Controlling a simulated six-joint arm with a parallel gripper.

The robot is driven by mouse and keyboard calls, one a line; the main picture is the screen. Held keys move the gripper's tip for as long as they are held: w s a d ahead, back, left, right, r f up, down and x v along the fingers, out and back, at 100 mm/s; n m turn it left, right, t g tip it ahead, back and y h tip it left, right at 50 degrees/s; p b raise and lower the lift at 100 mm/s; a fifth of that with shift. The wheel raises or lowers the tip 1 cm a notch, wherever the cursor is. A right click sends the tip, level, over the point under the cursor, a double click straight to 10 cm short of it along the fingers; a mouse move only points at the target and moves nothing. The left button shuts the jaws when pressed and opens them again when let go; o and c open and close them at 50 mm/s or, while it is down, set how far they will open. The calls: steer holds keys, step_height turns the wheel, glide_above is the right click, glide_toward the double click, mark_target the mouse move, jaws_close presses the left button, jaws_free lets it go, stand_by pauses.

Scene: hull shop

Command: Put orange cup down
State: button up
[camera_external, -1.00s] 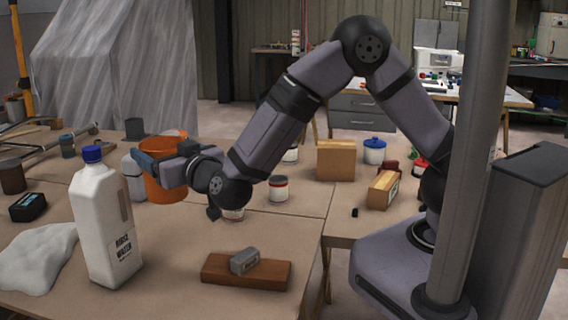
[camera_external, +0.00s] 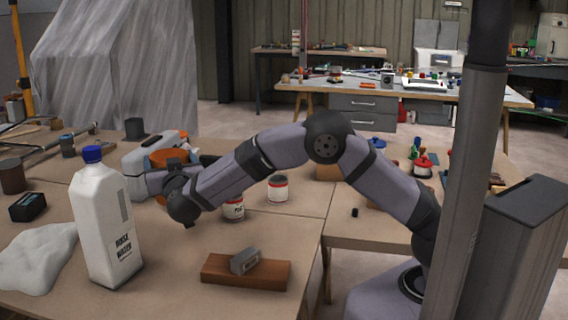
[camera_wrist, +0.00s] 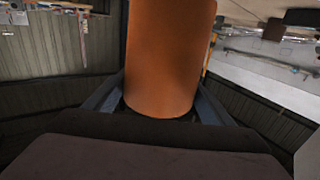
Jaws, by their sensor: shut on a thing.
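The orange cup (camera_wrist: 168,55) stands out large in the wrist view, between the two blue-grey fingers of my gripper (camera_wrist: 162,100). My gripper is shut on it. In the external view the orange cup (camera_external: 160,157) is mostly hidden behind my gripper (camera_external: 178,170), at the back left of the front workbench (camera_external: 190,292). Its base is hidden there, so I cannot tell whether it touches the bench.
A pale jug-like container (camera_external: 133,182) stands close left of the cup. A white rinse water bottle (camera_external: 103,215) stands nearer the camera. Small cans (camera_external: 278,188) are to the right. A brown block (camera_external: 222,271) lies in front. A white cloth (camera_external: 38,256) lies at left.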

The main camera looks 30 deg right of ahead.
steer(key=shift+w+r, duration=0.15)
steer(key=shift+r, duration=0.15)
steer(key=shift+d+f, duration=0.1)
steer(key=shift+f, duration=5.05)
steer(key=shift+f, duration=0.15)
steer(key=o, duration=1.4)
steer(key=shift+c, duration=0.2)
